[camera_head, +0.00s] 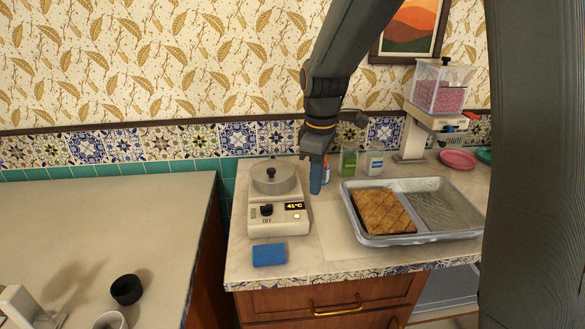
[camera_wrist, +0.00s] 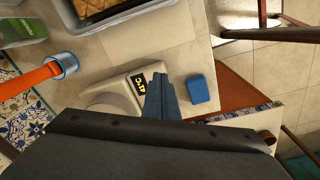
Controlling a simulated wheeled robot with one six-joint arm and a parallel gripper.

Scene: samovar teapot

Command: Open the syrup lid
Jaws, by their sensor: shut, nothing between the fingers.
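A round metal pot with a lid (camera_head: 273,175) sits on a cream warmer (camera_head: 279,217) on the counter; I take this to be the syrup pot. The lid looks closed, with a small dark knob on top. The warmer's display reads 41°C. My gripper (camera_head: 316,190) is shut and empty, pointing down just right of the pot and apart from it in the head view. In the wrist view, the blue fingers of my gripper (camera_wrist: 162,98) are together beside the warmer's display (camera_wrist: 140,82). The pot is mostly hidden there by my wrist.
A blue sponge (camera_head: 269,254) lies in front of the warmer. A metal tray (camera_head: 348,213) with pastry (camera_head: 383,211) is to the right. Jars (camera_head: 348,161) stand behind. A gap separates the left counter.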

